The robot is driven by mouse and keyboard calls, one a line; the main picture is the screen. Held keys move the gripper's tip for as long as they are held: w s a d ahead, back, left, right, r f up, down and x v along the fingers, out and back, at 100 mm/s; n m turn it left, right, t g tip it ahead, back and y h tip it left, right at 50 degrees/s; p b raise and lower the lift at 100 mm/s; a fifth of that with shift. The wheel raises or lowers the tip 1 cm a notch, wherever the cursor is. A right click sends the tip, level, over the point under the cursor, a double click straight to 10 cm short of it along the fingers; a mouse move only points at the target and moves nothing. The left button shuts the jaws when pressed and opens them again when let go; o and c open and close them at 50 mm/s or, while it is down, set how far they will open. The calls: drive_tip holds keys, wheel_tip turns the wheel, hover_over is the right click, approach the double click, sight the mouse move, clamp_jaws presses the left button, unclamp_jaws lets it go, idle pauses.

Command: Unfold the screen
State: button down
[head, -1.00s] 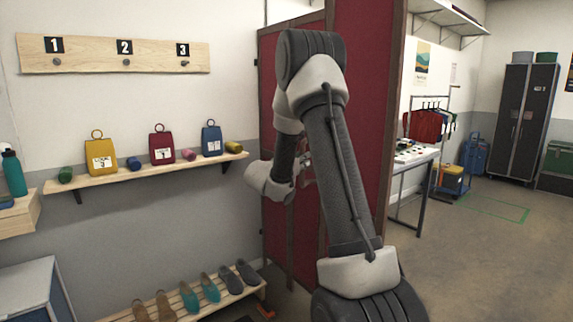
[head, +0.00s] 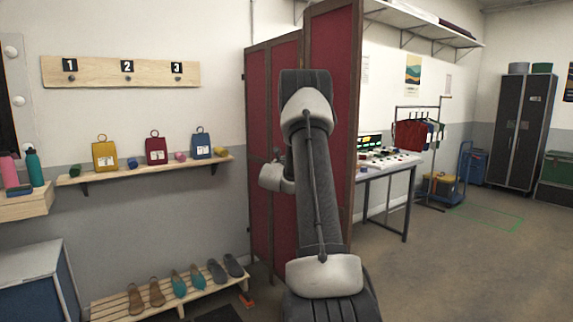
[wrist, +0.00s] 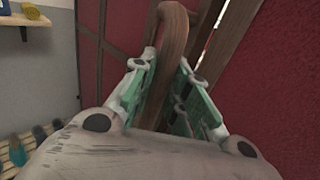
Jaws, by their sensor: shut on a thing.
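The folding screen (head: 332,58) has dark red panels in brown wooden frames. It stands upright at the centre of the head view, its panels angled to one another. In the wrist view its red panels (wrist: 275,90) lie on both sides of a brown curved handle (wrist: 174,38). My gripper (wrist: 165,76) has its green-padded fingers on either side of the handle and is shut on it. In the head view my arm hides part of the screen and most of the gripper.
A wall shelf (head: 150,168) with coloured tags and rolls and a low shoe rack (head: 165,300) are left of the screen. A table (head: 390,163) with small items stands close behind it on the right. The floor (head: 440,280) at front right is clear.

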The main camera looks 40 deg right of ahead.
drive_tip(key=shift+d+r, duration=0.15)
drive_tip(key=shift+r, duration=0.1)
drive_tip(key=c, duration=1.4)
unclamp_jaws()
drive_tip(key=shift+d+f, duration=0.1)
drive_tip(key=shift+d, duration=0.05)
drive_tip(key=shift+o, duration=0.2)
drive_tip(key=shift+f, duration=0.1)
drive_tip(key=shift+a, duration=0.2)
drive_tip(key=v, duration=1.1)
drive_tip(key=shift+s+a, duration=0.25)
drive_tip(key=shift+a, duration=0.1)
